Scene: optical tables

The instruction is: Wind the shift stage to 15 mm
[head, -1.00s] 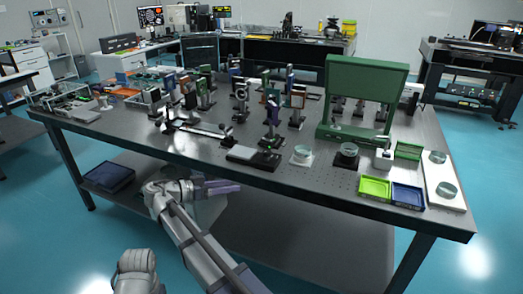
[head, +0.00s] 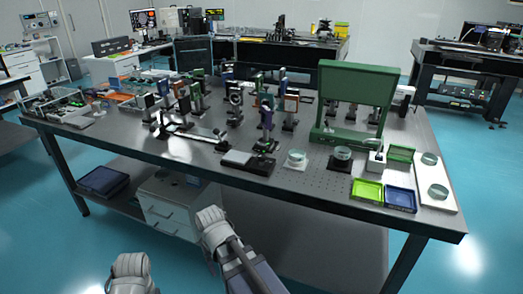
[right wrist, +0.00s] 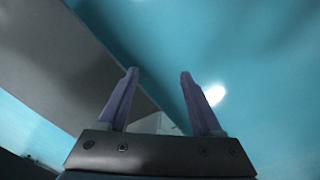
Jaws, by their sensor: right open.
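A low bar-like stage with a small upright knob at its right end (head: 195,132) lies on the optical table's front half in the head view. It may be the shift stage, but its scale is too small to read. A dark flat block with a pale plate (head: 247,162) sits to its right. In the right wrist view my right gripper (right wrist: 158,75) is open and empty, with its purple fingers apart over floor and a grey surface.
The table (head: 320,182) carries several optic mounts behind the stage. A green frame (head: 355,95), a lime tray (head: 367,190) and a blue tray (head: 400,199) stand to the right. A white drawer cabinet (head: 168,214) stands under the table.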

